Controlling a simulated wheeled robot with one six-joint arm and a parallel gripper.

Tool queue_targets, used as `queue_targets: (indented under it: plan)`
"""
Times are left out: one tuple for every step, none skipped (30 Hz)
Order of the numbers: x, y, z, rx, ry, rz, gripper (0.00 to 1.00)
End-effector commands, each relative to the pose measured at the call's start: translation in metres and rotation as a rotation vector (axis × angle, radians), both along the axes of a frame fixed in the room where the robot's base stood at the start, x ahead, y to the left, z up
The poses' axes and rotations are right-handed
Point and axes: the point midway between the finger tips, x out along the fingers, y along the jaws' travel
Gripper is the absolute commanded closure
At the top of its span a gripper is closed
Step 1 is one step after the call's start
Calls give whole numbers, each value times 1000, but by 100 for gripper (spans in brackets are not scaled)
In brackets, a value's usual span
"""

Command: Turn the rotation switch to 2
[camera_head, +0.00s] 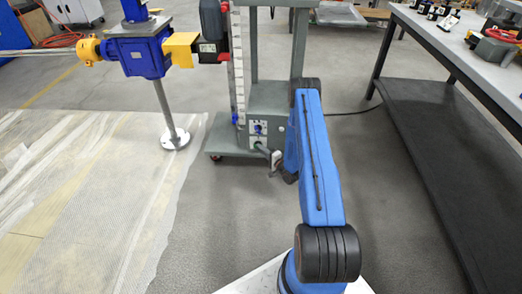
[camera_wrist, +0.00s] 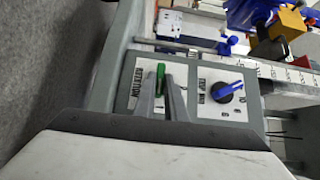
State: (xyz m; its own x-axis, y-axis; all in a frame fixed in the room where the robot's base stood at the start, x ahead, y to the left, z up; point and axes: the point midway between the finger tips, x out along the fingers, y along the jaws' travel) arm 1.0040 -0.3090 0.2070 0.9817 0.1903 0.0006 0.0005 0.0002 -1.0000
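The green rotation switch (camera_wrist: 160,74) shows in the wrist view on a pale panel (camera_wrist: 134,78) lettered ROTATION. Its handle points up in the picture, and its lower part is hidden by my fingers. My gripper (camera_wrist: 160,84) has its two grey fingers a narrow gap apart, with the green handle lined up between the tips. I cannot tell whether they touch it. In the head view my gripper (camera_head: 276,161) is small, low by the machine's control box (camera_head: 272,106), partly hidden by my arm.
A blue knob (camera_wrist: 229,91) sits on a second panel just right of the rotation switch. A white scale (camera_head: 237,65) rises on the grey machine. A blue and yellow jack (camera_head: 138,55) stands left on a metal post. A workbench (camera_head: 460,55) stands right. Floor between is clear.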

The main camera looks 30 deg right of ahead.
Motion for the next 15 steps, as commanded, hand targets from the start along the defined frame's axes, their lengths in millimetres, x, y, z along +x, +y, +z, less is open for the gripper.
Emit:
queue_targets:
  plan:
    - [0, 0, 0, 0, 1, 0, 100]
    - [0, 0, 0, -1, 2, 0, 100]
    - [0, 0, 0, -3, 3, 0, 100]
    - [0, 0, 0, -5, 4, 0, 100]
    - [0, 0, 0, -8, 7, 0, 100]
    - [0, 0, 0, -15, 10, 0, 100]
    - [0, 0, 0, -21, 14, 0, 100]
    - [0, 0, 1, -28, 19, 0, 100]
    - [0, 0, 2, -39, 26, 0, 100]
    - [0, 0, 2, -49, 33, 0, 100]
    - [0, 0, 2, -62, 42, 0, 100]
    - [0, 0, 3, -79, 53, 0, 100]
    - [0, 0, 3, -94, 64, 0, 100]
    - [0, 0, 4, -110, 74, -1, 100]
    - [1, 0, 5, -135, 91, -1, 100]
